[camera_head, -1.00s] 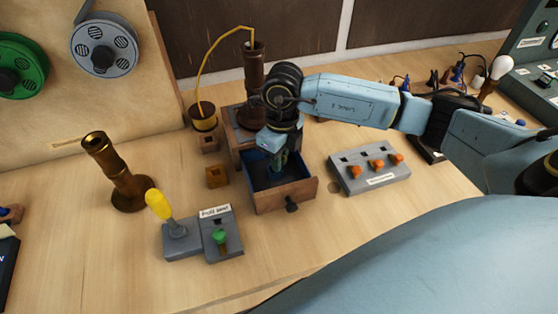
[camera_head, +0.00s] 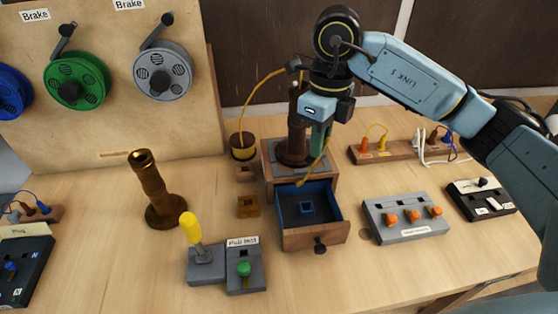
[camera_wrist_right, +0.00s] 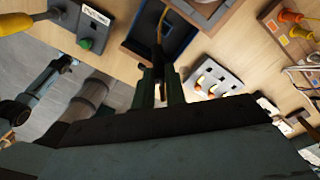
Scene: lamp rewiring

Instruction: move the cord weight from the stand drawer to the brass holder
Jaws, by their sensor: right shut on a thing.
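My right gripper (camera_head: 320,143) is raised above the stand (camera_head: 330,167) and its open drawer (camera_head: 302,238). It is shut on the cord weight (camera_wrist_right: 163,91), which shows as a small brass-coloured piece between the fingers in the wrist view; the fingers hide most of it. The yellow cord (camera_head: 318,169) runs from the fingers down toward the stand's front. The blue-lined drawer shows an empty square blue socket (camera_head: 306,208). My left gripper is not in view.
A dark tube (camera_head: 296,120) stands on the stand, close beside my gripper. A leaning brass tube (camera_head: 154,188), a yellow-handled lever (camera_head: 192,230) and a green-button box (camera_head: 245,268) stand left and front. A grey switch box (camera_head: 405,218) is at right.

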